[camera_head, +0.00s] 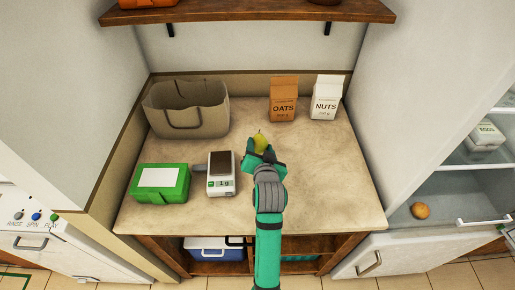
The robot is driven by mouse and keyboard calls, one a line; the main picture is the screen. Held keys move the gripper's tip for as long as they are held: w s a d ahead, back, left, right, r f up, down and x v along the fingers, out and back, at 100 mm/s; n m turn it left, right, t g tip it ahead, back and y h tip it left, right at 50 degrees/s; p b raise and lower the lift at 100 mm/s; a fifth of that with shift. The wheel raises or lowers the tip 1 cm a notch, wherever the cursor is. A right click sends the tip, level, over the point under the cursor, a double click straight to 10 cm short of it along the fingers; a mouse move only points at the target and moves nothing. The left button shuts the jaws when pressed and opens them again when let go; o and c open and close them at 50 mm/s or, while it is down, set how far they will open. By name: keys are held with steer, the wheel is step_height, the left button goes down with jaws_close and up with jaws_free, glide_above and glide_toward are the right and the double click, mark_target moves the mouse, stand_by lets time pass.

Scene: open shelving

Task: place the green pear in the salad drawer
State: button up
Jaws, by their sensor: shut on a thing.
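The green pear (260,142) is yellow-green and sits between the fingers of my gripper (261,149), above the middle of the stone counter. My gripper is shut on it, and the fingers hide its lower part. I cannot tell whether the pear still touches the counter. The open fridge at the right has a drawer (484,221) low down with a pale front edge. A round orange-brown fruit (421,210) lies inside at its left. My gripper is well to the left of this drawer.
A wall panel (385,90) stands between counter and fridge. A wooden shelf (245,11) hangs above. The counter's right front is clear.

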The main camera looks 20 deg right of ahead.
mark_target(260, 150)
steer(key=shift+w+f, duration=0.4)
steer(key=shift+f, duration=0.05)
steer(key=shift+w+d+f, duration=0.1)
steer(key=shift+w+f, duration=0.05)
steer(key=shift+f, duration=0.5)
steer(key=shift+w+d+f, duration=0.1)
steer(key=shift+w+f, duration=0.05)
steer(key=shift+f, duration=0.45)
steer(key=shift+a+f, duration=0.15)
steer(key=shift+f, duration=0.4)
steer(key=shift+s+d+f, duration=0.1)
steer(key=shift+s+d, duration=0.05)
steer(key=shift+d, duration=0.05)
steer(key=o, duration=1.2)
steer(key=shift+a, duration=0.1)
steer(key=shift+c, duration=0.2)
